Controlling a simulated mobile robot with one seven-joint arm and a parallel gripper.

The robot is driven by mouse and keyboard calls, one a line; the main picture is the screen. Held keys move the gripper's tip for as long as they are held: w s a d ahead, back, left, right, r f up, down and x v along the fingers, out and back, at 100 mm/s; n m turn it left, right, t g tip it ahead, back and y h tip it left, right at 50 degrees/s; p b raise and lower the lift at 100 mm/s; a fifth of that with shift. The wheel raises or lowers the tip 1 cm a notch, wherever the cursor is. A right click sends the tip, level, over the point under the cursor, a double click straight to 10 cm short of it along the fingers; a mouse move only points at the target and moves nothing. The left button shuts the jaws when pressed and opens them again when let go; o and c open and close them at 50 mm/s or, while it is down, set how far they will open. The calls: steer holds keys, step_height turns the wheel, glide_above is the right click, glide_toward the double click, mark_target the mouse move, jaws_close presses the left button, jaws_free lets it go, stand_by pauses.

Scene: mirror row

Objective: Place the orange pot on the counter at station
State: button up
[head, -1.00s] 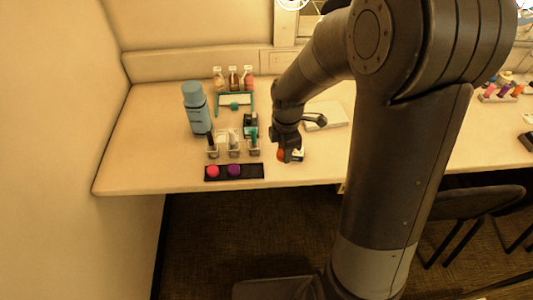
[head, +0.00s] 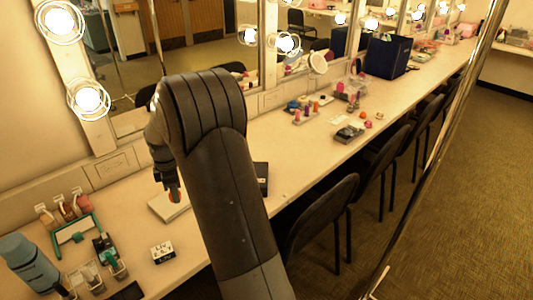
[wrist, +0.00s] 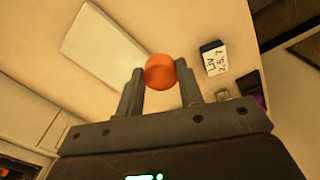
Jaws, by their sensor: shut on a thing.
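My gripper (head: 171,187) is shut on the orange pot (head: 175,197), a small round orange piece. In the wrist view the orange pot (wrist: 160,71) sits between the two fingertips of my gripper (wrist: 160,80). It is held over the pale counter (head: 130,208), near a flat white board (head: 168,206); the height above it is hard to tell. A small white card (head: 162,252) with handwriting stands at the near side; it also shows in the wrist view (wrist: 215,60), right of the pot.
A blue bottle (head: 30,265), a teal rack (head: 75,230) and small bottles (head: 62,208) crowd the left end. Several coloured tubes (head: 305,114) and a dark tray (head: 349,132) stand farther along. Lit mirrors line the back; black chairs (head: 320,215) line the front edge.

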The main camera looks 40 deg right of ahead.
steer(key=w+d+f+m, duration=0.15)
steer(key=d+m, duration=0.25)
steer(key=d, duration=0.6)
steer(key=w+d+m, duration=0.3)
steer(key=d, duration=0.8)
steer(key=w+d+f+m, duration=0.1)
steer(key=w+d+m, duration=0.25)
steer(key=d, duration=0.65)
steer(key=shift+m, duration=0.35)
steer(key=w+a+f, duration=0.4)
steer(key=w, duration=0.1)
steer(key=w+a+f, duration=0.2)
steer(key=w, duration=0.1)
steer(key=shift+w+f, duration=0.1)
steer(key=shift+f, duration=2)
steer(key=shift+f, duration=0.15)
steer(key=o, duration=0.9)
steer(key=shift+o, duration=0.2)
